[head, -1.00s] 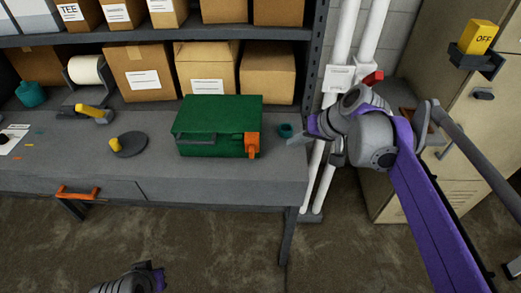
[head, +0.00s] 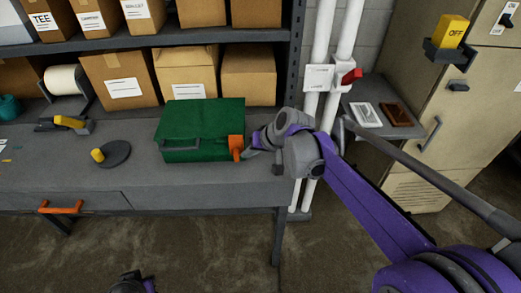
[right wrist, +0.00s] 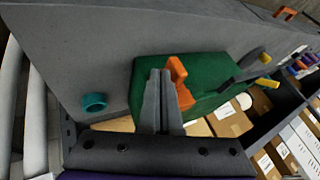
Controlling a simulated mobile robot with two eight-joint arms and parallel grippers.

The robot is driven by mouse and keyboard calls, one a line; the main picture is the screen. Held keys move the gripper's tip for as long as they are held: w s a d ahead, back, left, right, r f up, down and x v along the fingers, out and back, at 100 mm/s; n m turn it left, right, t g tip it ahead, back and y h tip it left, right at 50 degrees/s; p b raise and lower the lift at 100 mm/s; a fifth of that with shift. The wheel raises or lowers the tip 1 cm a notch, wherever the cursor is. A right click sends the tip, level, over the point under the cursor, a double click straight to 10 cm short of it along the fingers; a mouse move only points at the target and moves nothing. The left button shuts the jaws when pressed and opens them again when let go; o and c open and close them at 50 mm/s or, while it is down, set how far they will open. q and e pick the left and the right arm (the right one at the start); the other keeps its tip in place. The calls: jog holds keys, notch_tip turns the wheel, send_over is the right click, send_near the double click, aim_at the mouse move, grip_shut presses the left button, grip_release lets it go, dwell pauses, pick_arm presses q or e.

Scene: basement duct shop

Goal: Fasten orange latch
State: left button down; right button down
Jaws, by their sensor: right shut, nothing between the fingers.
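A green case (head: 203,122) with a dark handle on its front stands on the grey workbench, lid down. The orange latch (head: 236,146) is at its front right corner; whether it is fastened I cannot tell. My right gripper (head: 250,153) is shut and empty, its tips right beside the latch. In the right wrist view, the shut fingers (right wrist: 160,85) lie alongside the orange latch (right wrist: 179,82) at the green case (right wrist: 210,85); I cannot tell whether they touch. My left gripper (head: 138,284) shows only partly at the bottom edge; its jaws are not clear.
The workbench (head: 150,178) carries a grey disc with a yellow knob (head: 112,154) left of the case. A teal ring (right wrist: 94,102) lies near the case in the right wrist view. Cardboard boxes (head: 188,72) stand behind. White pipes (head: 320,90) rise to the right.

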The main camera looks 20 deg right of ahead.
jog(key=shift+a, duration=0.2)
jog(key=a, duration=0.2)
jog(key=w+a, duration=0.1)
jog(key=a, duration=0.1)
jog(key=shift+w+a, duration=0.2)
jog(key=shift+a, duration=0.2)
dwell(0.3)
